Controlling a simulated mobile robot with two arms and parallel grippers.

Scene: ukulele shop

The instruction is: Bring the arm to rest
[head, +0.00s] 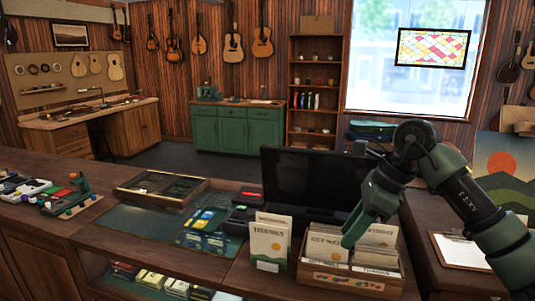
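My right arm comes in from the right edge and bends down over the counter. My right gripper (352,238) points down just above or in front of the card box (352,278), near its upright cards. Only a dark green finger side shows, so I cannot tell how far apart the fingers are. I see nothing clearly held in it. My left gripper is not in view.
A card stack (269,243) stands left of the box, with a dark screen (310,188) behind. A framed tray (162,187) lies on the counter (60,233). A clipboard (462,250) lies right, under my arm.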

